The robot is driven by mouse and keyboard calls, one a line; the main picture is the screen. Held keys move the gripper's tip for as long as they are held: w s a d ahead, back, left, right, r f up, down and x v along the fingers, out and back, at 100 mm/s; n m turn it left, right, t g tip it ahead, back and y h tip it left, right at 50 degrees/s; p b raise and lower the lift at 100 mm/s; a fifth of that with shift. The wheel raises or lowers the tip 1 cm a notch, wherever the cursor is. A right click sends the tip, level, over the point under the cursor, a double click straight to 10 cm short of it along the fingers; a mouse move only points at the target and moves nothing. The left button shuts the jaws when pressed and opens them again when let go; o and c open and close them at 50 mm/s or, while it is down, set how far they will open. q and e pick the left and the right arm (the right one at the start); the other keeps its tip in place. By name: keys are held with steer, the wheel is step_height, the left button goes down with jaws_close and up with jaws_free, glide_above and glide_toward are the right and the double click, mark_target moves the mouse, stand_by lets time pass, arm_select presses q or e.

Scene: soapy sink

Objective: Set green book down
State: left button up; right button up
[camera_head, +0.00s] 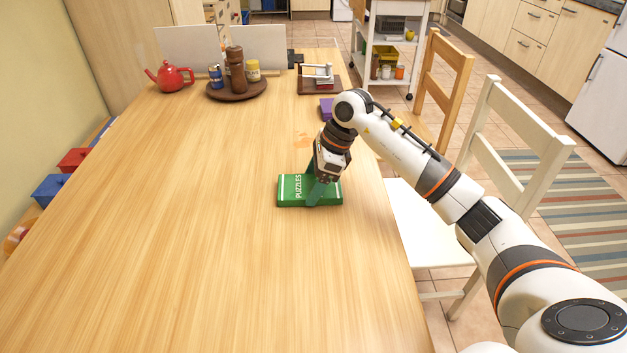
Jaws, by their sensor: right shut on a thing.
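The green book (292,190) has the word "PUZZLES" in white on its cover. It lies flat, at or just above the wooden table (200,250), near the table's right edge; I cannot tell if it touches the wood. My right gripper (318,190) points down over the book's right half and is shut on it. The gripper and wrist hide part of the book's back edge. My left gripper is not in view.
A red teapot (169,76) and a round dark tray (237,92) with a mill and cans stand at the back. A purple object (326,108) lies behind my wrist. A white chair (430,225) is at the right edge. The table's front and left are clear.

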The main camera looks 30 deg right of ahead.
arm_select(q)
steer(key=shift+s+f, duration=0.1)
arm_select(e)
steer(key=o, duration=0.8)
steer(key=shift+o, duration=1.4)
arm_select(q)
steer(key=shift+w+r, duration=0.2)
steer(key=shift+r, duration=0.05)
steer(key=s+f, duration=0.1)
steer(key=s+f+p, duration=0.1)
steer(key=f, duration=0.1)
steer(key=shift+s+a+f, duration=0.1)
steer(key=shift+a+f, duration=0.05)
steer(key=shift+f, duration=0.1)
arm_select(e)
steer(key=v, duration=1.2)
